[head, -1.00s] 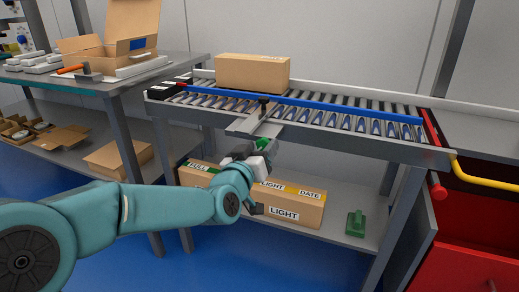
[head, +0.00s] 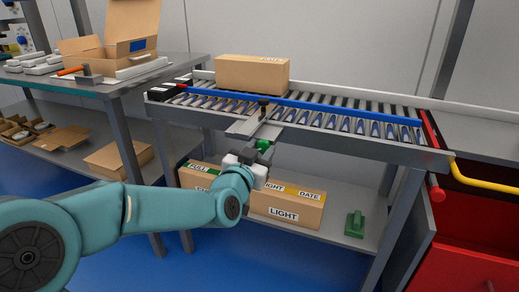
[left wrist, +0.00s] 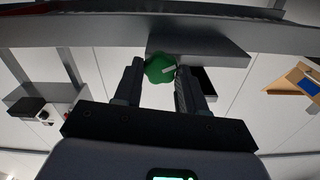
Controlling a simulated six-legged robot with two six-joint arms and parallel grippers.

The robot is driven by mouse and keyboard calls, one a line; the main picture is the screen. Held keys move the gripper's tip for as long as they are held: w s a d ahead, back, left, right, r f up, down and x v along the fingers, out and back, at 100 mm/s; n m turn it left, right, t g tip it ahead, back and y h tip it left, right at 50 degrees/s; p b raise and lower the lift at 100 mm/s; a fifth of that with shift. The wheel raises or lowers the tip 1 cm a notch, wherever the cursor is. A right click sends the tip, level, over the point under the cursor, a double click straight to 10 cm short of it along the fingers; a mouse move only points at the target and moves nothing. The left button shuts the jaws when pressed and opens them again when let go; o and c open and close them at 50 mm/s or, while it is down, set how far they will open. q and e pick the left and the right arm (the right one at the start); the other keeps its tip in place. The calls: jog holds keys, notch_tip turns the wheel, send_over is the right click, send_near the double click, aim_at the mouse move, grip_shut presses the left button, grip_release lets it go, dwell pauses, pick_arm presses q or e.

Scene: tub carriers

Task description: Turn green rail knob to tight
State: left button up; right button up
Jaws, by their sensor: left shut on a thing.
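The green rail knob (head: 263,145) sits under the grey bracket (head: 245,128) at the front edge of the roller conveyor. In the left wrist view the knob (left wrist: 160,68) is round with a scalloped edge, and its white mark points right. My left gripper (head: 258,155) reaches up to the knob from below. Its two dark fingers (left wrist: 160,72) stand on either side of the knob and are shut on it. The blue rail (head: 340,107) runs along the conveyor above the bracket. My right gripper is in neither view.
A closed carton (head: 252,74) lies on the rollers behind the blue rail. Labelled cartons (head: 288,205) and a green object (head: 355,224) are on the shelf below. A bench (head: 110,88) stands left, and a red cabinet (head: 470,250) with a yellow bar (head: 485,178) right.

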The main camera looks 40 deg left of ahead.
pick_arm(q)
jog(key=m+p, duration=0.1)
jog(key=m, duration=0.5)
jog(key=shift+m, duration=0.3)
jog(key=m+p, duration=0.1)
jog(key=m, duration=0.4)
jog(key=shift+d, duration=0.1)
jog(key=m+p, duration=0.1)
jog(key=m, duration=0.5)
jog(key=shift+f+m+p, duration=0.15)
jog(key=shift+m+p, duration=0.15)
jog(key=shift+f+m+p, duration=0.1)
jog(key=shift+m+p, duration=0.25)
jog(key=shift+m, duration=2.25)
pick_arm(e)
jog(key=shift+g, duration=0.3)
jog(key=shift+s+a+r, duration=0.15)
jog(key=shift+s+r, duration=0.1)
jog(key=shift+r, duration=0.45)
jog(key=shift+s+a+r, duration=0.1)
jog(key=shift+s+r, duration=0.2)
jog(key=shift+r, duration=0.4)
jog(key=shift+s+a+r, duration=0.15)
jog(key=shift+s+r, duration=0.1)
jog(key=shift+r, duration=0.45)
pick_arm(q)
jog(key=o, duration=1.1)
jog(key=shift+c, duration=0.2)
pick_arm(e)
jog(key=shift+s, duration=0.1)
